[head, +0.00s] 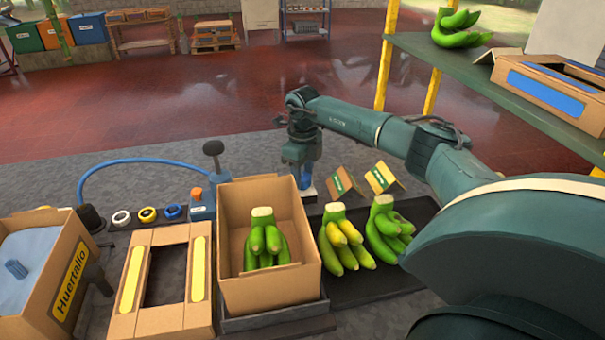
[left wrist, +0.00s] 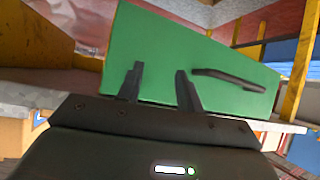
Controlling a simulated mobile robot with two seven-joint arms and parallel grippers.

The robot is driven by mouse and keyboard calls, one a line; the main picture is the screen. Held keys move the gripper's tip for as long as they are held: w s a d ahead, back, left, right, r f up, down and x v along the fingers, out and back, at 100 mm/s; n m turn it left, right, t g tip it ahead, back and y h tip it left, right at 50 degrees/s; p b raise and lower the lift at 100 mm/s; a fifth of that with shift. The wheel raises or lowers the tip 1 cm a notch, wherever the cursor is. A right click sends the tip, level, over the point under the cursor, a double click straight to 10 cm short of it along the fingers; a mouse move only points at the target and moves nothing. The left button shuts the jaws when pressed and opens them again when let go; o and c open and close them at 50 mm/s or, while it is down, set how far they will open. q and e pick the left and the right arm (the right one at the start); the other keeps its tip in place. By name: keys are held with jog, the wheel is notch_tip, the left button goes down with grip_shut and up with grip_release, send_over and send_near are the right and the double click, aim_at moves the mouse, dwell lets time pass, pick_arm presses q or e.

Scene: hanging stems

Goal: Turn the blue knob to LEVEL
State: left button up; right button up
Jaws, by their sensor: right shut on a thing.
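The blue knob (head: 305,182) stands behind the right rear corner of the open cardboard box, on a small pale base. My right gripper (head: 304,173) comes down over it from above and is shut on it. The gripper hides most of the knob, so its pointer and any LEVEL mark cannot be read. My left gripper (left wrist: 159,74) shows only in the left wrist view. Its two dark fingers stand apart with nothing seen between them, in front of a green panel (left wrist: 200,50) with a dark handle.
The cardboard box (head: 308,250) holds green bananas (head: 266,245). More banana bunches (head: 345,243) lie on a dark tray to its right. Two folded cards (head: 380,178) stand behind them. A blue hose (head: 130,163) arches at left. A green shelf (head: 490,85) is at upper right.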

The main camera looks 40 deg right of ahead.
aim_at(303, 176)
dwell(0.4)
jog(key=o, duration=1)
notch_tip(303, 176, up, 13)
jog(key=shift+r+b, duration=0.1)
jog(key=shift+b, duration=0.45)
